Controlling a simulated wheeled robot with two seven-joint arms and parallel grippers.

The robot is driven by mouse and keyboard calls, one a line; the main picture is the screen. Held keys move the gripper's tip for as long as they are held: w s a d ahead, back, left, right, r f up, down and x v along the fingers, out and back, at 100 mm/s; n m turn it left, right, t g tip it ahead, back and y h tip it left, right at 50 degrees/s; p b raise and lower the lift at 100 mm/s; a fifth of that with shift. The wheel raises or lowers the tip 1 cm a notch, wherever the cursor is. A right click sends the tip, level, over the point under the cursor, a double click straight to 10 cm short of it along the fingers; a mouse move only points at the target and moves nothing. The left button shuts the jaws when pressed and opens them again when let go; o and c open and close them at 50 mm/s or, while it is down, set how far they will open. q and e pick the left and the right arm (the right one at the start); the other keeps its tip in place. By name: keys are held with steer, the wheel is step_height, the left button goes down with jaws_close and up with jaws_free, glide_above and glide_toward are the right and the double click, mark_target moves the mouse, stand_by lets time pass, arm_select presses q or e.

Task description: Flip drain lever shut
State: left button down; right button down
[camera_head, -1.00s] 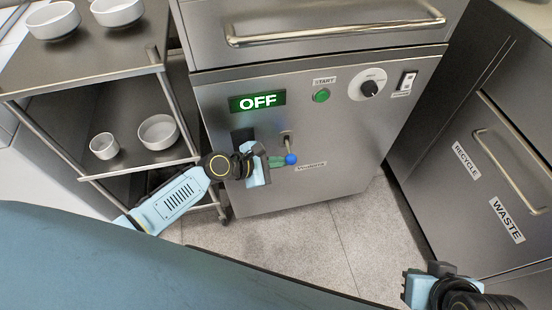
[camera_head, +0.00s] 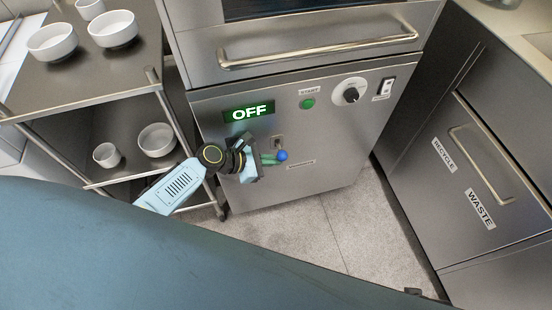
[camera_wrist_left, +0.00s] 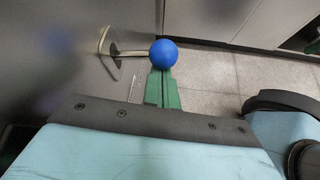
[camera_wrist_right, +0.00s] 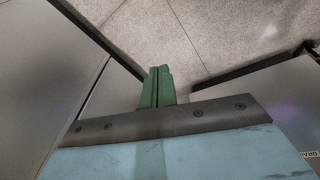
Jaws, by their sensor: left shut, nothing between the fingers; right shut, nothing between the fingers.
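The drain lever's blue ball knob (camera_head: 282,156) stands out from the steel machine front below the green OFF display. In the left wrist view the blue knob (camera_wrist_left: 163,54) sits on a metal rod (camera_wrist_left: 132,53) that comes from a slotted plate on the panel. My left gripper (camera_head: 268,159) is shut and empty; its green fingertips (camera_wrist_left: 162,80) are right at the knob, seeming to touch it. My right gripper shows in its own wrist view (camera_wrist_right: 157,85), shut and empty, pointing toward the floor. It is almost out of the head view.
The panel carries an OFF display (camera_head: 249,113), a green start button (camera_head: 307,103), a dial (camera_head: 351,95) and a switch (camera_head: 386,88). A shelf cart (camera_head: 110,100) with white bowls stands left. A waste and recycle cabinet (camera_head: 500,170) stands right. Floor (camera_head: 330,235) between is clear.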

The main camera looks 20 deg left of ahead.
arm_select(q)
steer(key=shift+r+p, duration=0.7)
steer(key=shift+p, duration=0.3)
arm_select(e)
steer(key=s+d+f, duration=0.1)
steer(key=s+f, duration=0.3)
steer(key=f, duration=0.1)
steer(key=shift+d, duration=0.25)
steer(key=shift+s+f, duration=0.1)
